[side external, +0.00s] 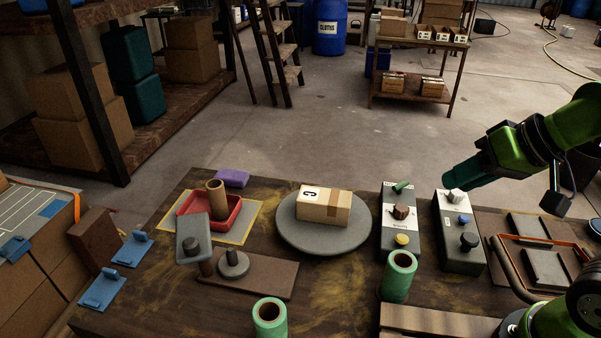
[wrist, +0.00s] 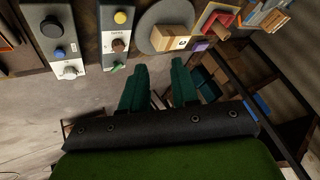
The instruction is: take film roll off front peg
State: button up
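Two green rolls with hollow brown cores stand upright at the table's near side in the side external view: one right of centre (side external: 397,277), the other at the bottom edge (side external: 270,318), partly cut off. I cannot tell whether a peg is inside either. Neither shows clearly in the wrist view. My gripper (side external: 452,184) is raised at the right, above and behind the switch boxes, apart from both rolls. In the wrist view my gripper (wrist: 158,68) has its two teal fingers spread, with nothing between them.
A carton (side external: 325,205) lies on a round grey turntable (side external: 290,238). Two switch boxes with knobs (side external: 399,220) (side external: 460,256) stand to its right. A red tray (side external: 188,204) holds a brown tube (side external: 217,198). A board with grey-topped posts (side external: 268,277) lies at the left front.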

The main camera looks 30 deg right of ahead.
jog(key=shift+f, duration=0.1)
jog(key=n+g+h, duration=0.2)
jog(key=n+g, duration=0.5)
jog(key=n, duration=2.4)
send_over(392, 259)
notch_tip(392, 259, down, 4)
jog(key=f, duration=1)
jog(key=shift+s+f, duration=0.2)
jog(key=shift+f, duration=0.15)
jog(key=shift+w+f, duration=0.2)
jog(key=shift+f, duration=2.9)
